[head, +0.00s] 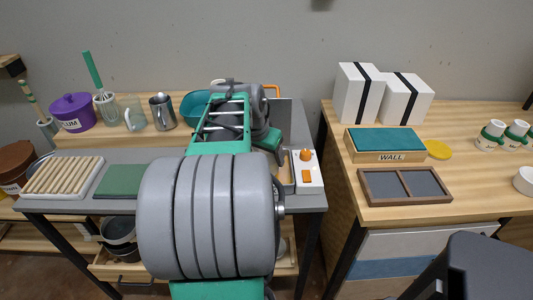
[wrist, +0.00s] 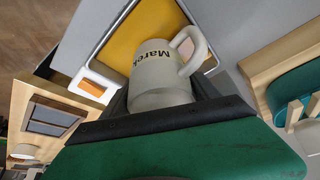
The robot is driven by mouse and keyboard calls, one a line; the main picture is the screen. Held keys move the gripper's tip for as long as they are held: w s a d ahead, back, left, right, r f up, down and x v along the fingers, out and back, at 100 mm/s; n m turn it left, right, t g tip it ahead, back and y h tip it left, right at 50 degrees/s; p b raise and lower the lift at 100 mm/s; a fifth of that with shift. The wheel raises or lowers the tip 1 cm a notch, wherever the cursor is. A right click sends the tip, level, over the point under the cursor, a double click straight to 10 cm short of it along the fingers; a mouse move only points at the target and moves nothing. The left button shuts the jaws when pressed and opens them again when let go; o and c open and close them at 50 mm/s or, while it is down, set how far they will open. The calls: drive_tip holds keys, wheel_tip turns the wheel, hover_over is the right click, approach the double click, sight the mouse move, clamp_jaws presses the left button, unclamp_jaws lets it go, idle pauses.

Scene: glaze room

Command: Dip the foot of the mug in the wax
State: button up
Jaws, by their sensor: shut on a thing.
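The mug (wrist: 160,72) is pale grey-white, with a handle and the dark name "Marek" on its side. My gripper (wrist: 165,98) is shut on it in the wrist view, the dark fingers around its near end. The yellow-orange wax (wrist: 138,36) fills a pale-rimmed pan behind the mug. The mug overlaps the wax in this view; I cannot tell whether its foot touches it. In the head view my gripper (head: 268,140) is over the bench's right end, and my arm hides the mug and most of the wax pan.
The pan's white control box (head: 306,172) has an orange knob. A teal basin (head: 196,106), a metal pitcher (head: 162,112) and a glass jug (head: 134,114) stand behind. A ribbed rack (head: 63,177) and green mat (head: 122,180) lie left. The right table holds a divided tray (head: 405,198).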

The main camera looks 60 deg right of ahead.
drive_tip(key=shift+f+b, duration=0.45)
drive_tip(key=shift+f, duration=0.25)
idle(1.1)
drive_tip(key=shift+r, duration=0.1)
drive_tip(key=shift+r+p, duration=1.05)
drive_tip(key=shift+r, duration=0.45)
wheel_tip(320, 180, up, 7)
drive_tip(key=p, duration=0.5)
idle(0.4)
